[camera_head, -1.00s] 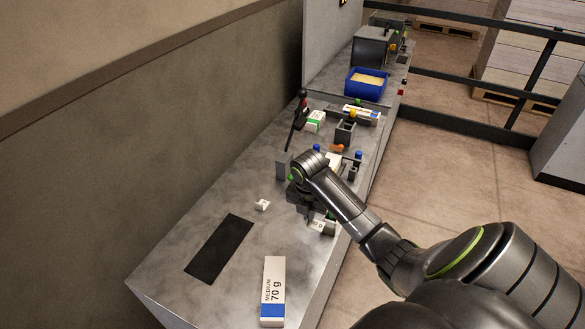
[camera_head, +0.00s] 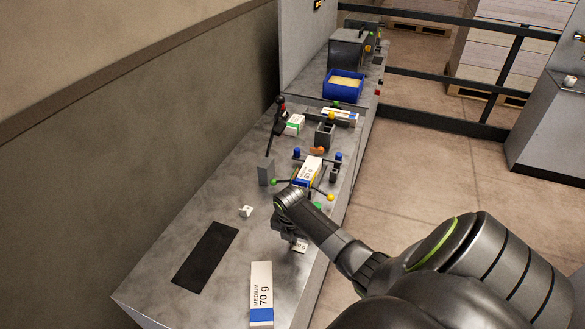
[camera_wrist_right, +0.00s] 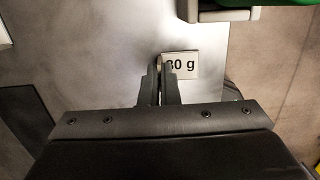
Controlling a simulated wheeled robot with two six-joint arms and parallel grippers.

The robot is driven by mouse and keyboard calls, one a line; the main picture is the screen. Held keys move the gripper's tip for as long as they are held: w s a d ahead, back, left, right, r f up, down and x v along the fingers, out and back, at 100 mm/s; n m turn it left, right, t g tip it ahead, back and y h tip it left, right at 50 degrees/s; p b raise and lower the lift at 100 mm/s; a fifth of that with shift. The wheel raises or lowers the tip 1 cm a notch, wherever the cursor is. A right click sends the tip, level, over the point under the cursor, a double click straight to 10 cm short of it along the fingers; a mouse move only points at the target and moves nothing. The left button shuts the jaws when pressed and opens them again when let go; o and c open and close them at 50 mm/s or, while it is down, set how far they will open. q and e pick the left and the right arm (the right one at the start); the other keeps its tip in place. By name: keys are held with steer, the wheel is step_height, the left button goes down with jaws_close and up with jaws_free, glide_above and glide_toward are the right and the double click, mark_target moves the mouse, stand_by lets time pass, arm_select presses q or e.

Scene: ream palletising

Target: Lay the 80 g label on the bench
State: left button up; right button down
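The 80 g label (camera_wrist_right: 186,66) is a small white card with black print. In the right wrist view it sits at the tips of my right gripper (camera_wrist_right: 161,68). The fingers are close together with the card between them, and a fingertip covers part of its "8". In the head view the label (camera_head: 300,247) shows just below my right gripper (camera_head: 297,238), near the right edge of the grey bench (camera_head: 215,208). I cannot tell whether the card touches the bench. My left gripper is out of view.
A black mat (camera_head: 206,257) and a white 70 g pack (camera_head: 261,288) lie on the near bench. A small white piece (camera_head: 246,211) lies beyond the mat. A pack in a holder (camera_head: 309,171), a grey block (camera_head: 266,172) and a blue bin (camera_head: 343,86) stand farther back. Bare bench surrounds the mat.

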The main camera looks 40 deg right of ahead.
steer(key=shift+f, duration=0.1)
steer(key=c, duration=1.8)
jaws_free()
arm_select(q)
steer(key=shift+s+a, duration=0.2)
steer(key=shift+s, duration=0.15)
arm_select(e)
steer(key=shift+o, duration=0.6)
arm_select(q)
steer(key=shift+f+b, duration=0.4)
arm_select(e)
step_height(320, 180, up, 12)
steer(key=a, duration=0.1)
steer(key=shift+s, duration=0.3)
steer(key=shift+a, duration=0.1)
